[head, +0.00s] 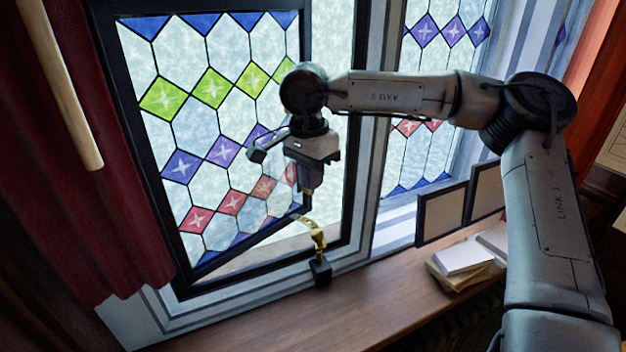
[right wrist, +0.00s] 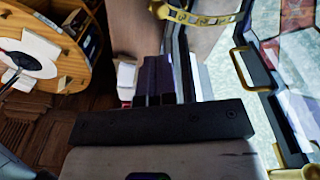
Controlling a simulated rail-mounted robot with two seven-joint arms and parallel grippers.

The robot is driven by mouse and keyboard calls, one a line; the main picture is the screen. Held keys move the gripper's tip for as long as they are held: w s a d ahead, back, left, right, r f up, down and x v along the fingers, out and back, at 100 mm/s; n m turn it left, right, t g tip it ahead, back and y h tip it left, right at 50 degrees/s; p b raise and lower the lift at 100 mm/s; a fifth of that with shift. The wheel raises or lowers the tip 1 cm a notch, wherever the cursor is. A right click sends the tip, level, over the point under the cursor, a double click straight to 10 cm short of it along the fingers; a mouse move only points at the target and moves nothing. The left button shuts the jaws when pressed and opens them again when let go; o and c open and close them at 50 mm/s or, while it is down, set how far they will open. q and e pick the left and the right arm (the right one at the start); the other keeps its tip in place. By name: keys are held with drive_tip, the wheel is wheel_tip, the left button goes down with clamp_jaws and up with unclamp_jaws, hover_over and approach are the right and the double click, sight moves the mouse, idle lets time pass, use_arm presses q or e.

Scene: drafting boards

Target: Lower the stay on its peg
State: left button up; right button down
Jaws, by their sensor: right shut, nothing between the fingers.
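The brass stay (head: 309,224) is a narrow strip with holes at the bottom of the open stained-glass casement (head: 131,120). It reaches down toward a small black block (head: 320,272) on the sill, where something brass stands on top. I cannot make out the peg itself or whether the stay sits on it. In the right wrist view the stay (right wrist: 205,17) crosses the top, beyond my fingers. My right gripper (head: 311,188) is shut and empty, pointing down just above the stay, apparently apart from it. My left gripper is not in view.
A brass handle (right wrist: 243,72) shows in the right wrist view. Books (head: 463,258) and dark-framed panels (head: 441,213) stand right on the wooden sill (head: 375,297). A red curtain (head: 95,170) and a pale pole (head: 62,85) are at left. The sill near the block is clear.

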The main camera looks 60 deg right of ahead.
sight(317, 232)
use_arm(q)
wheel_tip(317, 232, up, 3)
drive_tip(key=p, duration=0.3)
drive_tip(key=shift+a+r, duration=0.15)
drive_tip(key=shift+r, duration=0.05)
use_arm(e)
drive_tip(key=f, duration=1.1)
drive_tip(key=shift+s+d+f, duration=0.25)
drive_tip(key=shift+s, duration=0.05)
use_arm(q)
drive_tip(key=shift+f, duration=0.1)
